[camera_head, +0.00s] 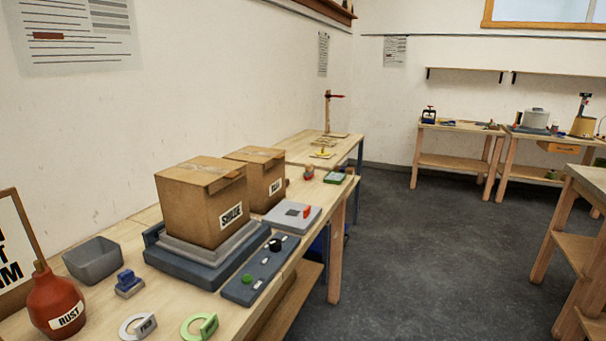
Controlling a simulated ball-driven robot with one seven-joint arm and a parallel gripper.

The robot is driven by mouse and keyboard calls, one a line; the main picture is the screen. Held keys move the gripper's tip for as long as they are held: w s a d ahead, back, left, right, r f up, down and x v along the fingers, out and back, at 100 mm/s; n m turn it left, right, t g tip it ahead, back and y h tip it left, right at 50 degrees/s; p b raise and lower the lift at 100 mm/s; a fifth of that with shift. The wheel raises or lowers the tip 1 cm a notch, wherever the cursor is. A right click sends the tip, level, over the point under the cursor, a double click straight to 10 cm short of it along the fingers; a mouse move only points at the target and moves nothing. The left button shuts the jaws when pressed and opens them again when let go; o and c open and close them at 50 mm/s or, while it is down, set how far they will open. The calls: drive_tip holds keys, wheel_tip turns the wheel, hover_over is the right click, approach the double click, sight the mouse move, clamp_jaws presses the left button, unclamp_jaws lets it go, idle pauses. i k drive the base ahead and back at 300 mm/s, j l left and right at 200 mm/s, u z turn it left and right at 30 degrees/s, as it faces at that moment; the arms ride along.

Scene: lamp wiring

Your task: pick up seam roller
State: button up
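I cannot make out a seam roller for certain in this view. A small reddish-brown and pale object (308,173) stands on the near bench behind the boxes, too small to tell what it is. A small blue block-like tool (129,283) sits on the near bench at the lower left. My gripper is not in view.
The near bench (160,310) holds a box marked SHADE (195,205) on a grey-blue stand, a second box (268,172), a switch panel (255,275), a grey bin (93,262) and a red RUST bottle (55,308). More benches stand beyond. The floor (430,260) is clear.

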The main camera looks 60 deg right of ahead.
sight(309, 172)
drive_tip(key=z, duration=1.45)
drive_tip(key=i, duration=0.15)
drive_tip(key=j+z, duration=0.05)
